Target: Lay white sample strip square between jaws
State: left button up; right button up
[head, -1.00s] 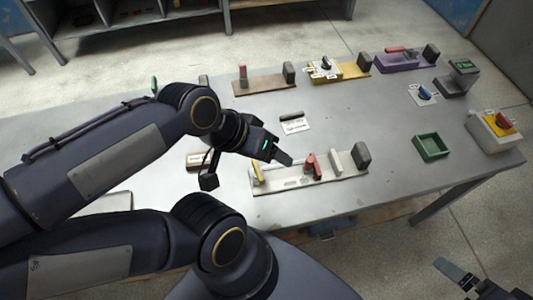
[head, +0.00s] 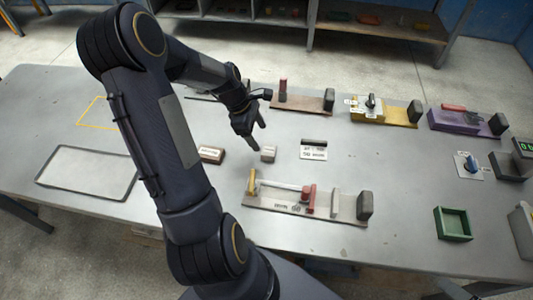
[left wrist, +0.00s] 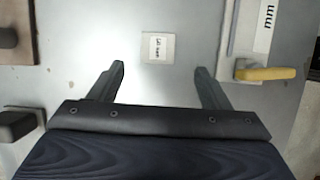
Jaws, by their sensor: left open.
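The pale fixture (head: 270,203) lies at the front of the table, with a yellow jaw (head: 252,183) at its left and a red jaw (head: 309,197) to the right. In the left wrist view the yellow jaw (left wrist: 265,73) is at the right. My left gripper (head: 258,146) is open and empty, behind the fixture near a small labelled block (head: 268,154).
A label card (head: 313,152) lies behind the fixture. A brown block (head: 211,155) and a grey tray (head: 62,187) are to the left. A green box (head: 453,224) stands at the right. Brown, yellow and purple fixtures line the back.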

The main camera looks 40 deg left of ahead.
aim_at(268, 149)
pick_arm(q)
jog(key=p+x, duration=0.1)
jog(key=x, duration=0.7)
jog(key=shift+w+a, duration=0.1)
jog(key=shift+w, duration=0.05)
jog(key=c, duration=1.2)
jog(key=shift+o, duration=0.2)
